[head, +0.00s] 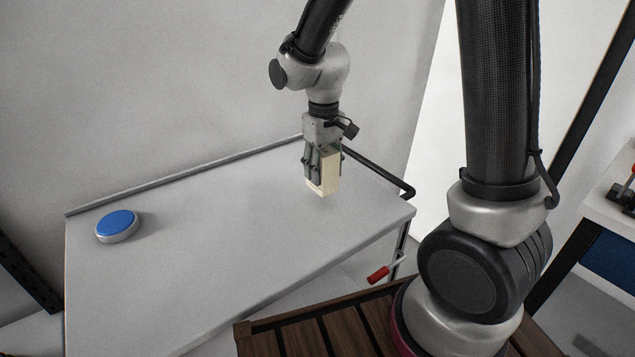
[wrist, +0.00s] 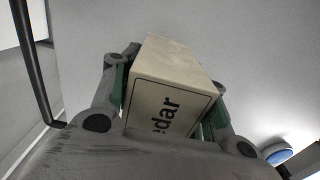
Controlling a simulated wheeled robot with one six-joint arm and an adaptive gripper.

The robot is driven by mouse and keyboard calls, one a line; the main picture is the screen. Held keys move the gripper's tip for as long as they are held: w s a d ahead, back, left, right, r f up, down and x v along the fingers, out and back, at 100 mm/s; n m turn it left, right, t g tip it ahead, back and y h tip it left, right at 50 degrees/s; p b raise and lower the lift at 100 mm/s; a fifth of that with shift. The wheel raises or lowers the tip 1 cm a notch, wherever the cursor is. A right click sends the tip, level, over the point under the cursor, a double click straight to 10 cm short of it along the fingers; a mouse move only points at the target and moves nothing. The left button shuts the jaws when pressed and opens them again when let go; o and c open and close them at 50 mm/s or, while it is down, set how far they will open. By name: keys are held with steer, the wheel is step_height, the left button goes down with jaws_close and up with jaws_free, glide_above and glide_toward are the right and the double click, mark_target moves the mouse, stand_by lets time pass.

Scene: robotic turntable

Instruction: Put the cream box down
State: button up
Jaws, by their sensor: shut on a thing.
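The cream box (head: 326,177) is held upright in my gripper (head: 321,162), over the right part of the white table (head: 240,215). My gripper is shut on it, with a finger on each side. In the wrist view the box (wrist: 172,88) sits between the finger pads of my gripper (wrist: 168,95), and dark letters ending in "dar" show on its near face. The box's lower end is near the table top. I cannot tell whether it touches the surface.
A round blue-topped disc (head: 117,224) with a pale base stands at the table's left. A black bar (head: 378,172) runs along the right end, and a red-handled crank (head: 379,274) sticks out below the front edge. The middle of the table is clear.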

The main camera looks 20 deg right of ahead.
mark_target(324, 149)
steer(key=shift+f, duration=1.95)
steer(key=shift+f, duration=0.15)
steer(key=o, duration=1.1)
steer(key=shift+o, duration=0.2)
step_height(324, 149, up, 12)
steer(key=shift+r, duration=0.2)
steer(key=s+d+r+m+t, duration=0.1)
steer(key=s+d+r+t, duration=0.1)
steer(key=s+d+r, duration=0.2)
steer(key=s+d+r+m+t, duration=0.2)
steer(key=s+d+r, duration=0.2)
steer(key=s+d, duration=0.7)
steer(key=s, duration=0.4)
steer(key=shift+r+m, duration=0.3)
steer(key=shift+r, duration=0.05)
